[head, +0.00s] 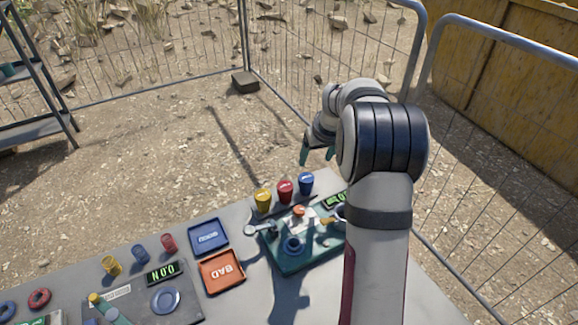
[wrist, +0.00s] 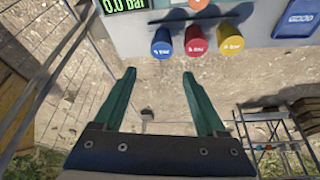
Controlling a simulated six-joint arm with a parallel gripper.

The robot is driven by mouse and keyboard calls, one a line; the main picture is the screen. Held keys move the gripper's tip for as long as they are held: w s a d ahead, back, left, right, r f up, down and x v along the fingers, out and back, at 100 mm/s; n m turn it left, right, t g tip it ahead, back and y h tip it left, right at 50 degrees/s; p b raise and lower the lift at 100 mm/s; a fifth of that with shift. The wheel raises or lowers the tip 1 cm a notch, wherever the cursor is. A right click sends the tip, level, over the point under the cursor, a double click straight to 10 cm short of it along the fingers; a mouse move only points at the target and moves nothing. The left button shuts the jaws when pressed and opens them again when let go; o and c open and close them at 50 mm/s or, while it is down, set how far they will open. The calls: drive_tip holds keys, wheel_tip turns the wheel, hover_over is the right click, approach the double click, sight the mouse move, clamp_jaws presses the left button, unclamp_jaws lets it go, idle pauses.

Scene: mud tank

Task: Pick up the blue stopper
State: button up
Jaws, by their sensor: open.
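A blue tapered, cup-like piece (head: 306,183) with a label stands at the table's far edge, the rightmost of three; it also shows in the wrist view (wrist: 162,43). Red (head: 285,191) and yellow (head: 263,200) ones of like shape stand beside it. A smaller blue piece (head: 140,253) stands farther left; I cannot tell for certain which blue one is the stopper. My gripper (wrist: 159,74) is open and empty, with green fingers. In the wrist view the large blue piece lies just past the fingertips, roughly in line with their gap. The fingers are apart from it, over bare ground.
A teal rig (head: 290,262) with a green display (head: 337,200) stands close by on the table. A blue tray (head: 208,235) and an orange BAD tray (head: 222,272) lie left of it. Wire fencing (head: 160,80) and a shelf rack (head: 35,85) stand beyond the table.

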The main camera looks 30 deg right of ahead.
sight(307, 177)
drive_tip(key=x, duration=1.2)
drive_tip(key=shift+w+a+f, duration=0.1)
drive_tip(key=shift+w+f, duration=0.1)
drive_tip(key=shift+f, duration=0.1)
clamp_jaws()
